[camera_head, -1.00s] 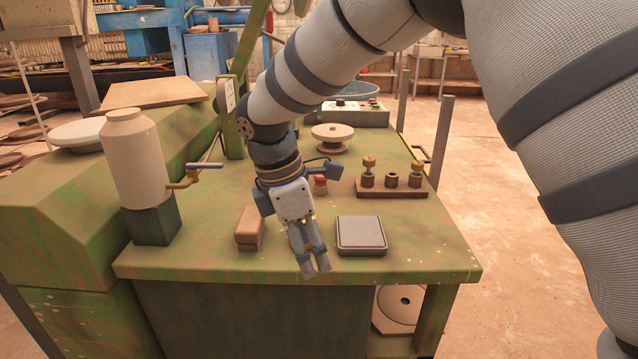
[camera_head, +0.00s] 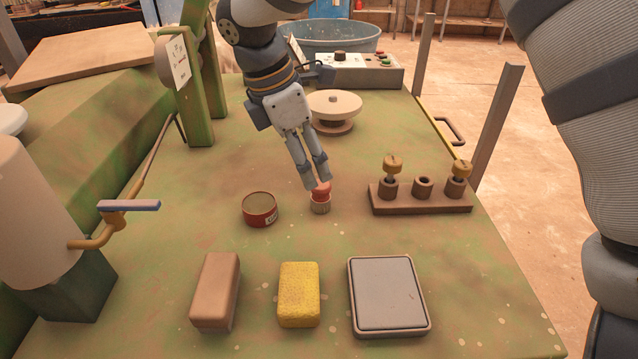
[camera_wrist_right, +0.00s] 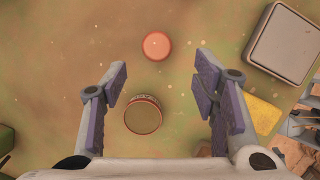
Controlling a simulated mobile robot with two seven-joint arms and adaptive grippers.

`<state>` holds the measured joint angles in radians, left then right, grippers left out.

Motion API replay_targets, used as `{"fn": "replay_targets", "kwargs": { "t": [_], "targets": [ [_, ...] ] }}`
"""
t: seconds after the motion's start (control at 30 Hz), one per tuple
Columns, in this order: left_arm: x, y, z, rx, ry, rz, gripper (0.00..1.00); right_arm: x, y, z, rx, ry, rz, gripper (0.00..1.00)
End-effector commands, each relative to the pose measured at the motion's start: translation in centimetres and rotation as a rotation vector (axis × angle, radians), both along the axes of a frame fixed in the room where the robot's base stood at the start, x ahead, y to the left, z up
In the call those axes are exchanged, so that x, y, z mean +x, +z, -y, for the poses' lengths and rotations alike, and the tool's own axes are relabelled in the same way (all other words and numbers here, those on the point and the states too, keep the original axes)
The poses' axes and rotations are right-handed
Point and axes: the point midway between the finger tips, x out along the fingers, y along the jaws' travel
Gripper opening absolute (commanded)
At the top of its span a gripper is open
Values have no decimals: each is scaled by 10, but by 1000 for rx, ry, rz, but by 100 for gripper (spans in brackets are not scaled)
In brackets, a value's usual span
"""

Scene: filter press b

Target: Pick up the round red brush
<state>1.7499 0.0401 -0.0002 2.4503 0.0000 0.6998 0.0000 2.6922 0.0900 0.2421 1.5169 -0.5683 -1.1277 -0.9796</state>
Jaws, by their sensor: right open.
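The round red brush (camera_head: 320,199) stands on the green worktop, with a red knob on top and a paler base. In the right wrist view, the brush (camera_wrist_right: 157,46) shows from above as a red disc, beyond the fingertips. My right gripper (camera_head: 317,174) is open and empty, pointing down above the brush; its fingers partly overlap the knob in the head view. The right wrist view shows the fingers (camera_wrist_right: 162,82) spread apart, with nothing between the tips. I cannot tell the exact height gap. My left gripper is not in view.
A red tin (camera_head: 260,210) stands just left of the brush. A brown block (camera_head: 216,291), a yellow sponge (camera_head: 299,294) and a grey pad (camera_head: 388,294) lie in front. A peg rack (camera_head: 420,198) stands right; a round wheel (camera_head: 333,105) is behind.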

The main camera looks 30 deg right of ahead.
Motion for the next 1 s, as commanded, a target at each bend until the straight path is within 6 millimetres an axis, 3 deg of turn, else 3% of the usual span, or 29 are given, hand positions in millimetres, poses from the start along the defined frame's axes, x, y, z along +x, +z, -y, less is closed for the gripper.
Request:
{"fn": "replay_targets", "kwargs": {
  "t": [0.1, 0.47, 0.73, 0.77, 0.9, 1.0],
  "targets": [
    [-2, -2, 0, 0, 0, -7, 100, -2, -26, 8, 0, -2, -6, 54],
    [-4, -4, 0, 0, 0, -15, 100, 1, -81, 28, 0, -1, -4, 54],
    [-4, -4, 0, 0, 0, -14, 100, 1, -88, 30, 0, -2, 2, 54],
    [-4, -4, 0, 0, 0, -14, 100, 1, -88, 30, 0, -2, 2, 52],
    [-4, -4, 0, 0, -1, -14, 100, 1, -87, 30, 0, -1, 1, 20],
    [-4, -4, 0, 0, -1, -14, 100, 1, -87, 30, 0, -1, 1, 3]
  ]
}}
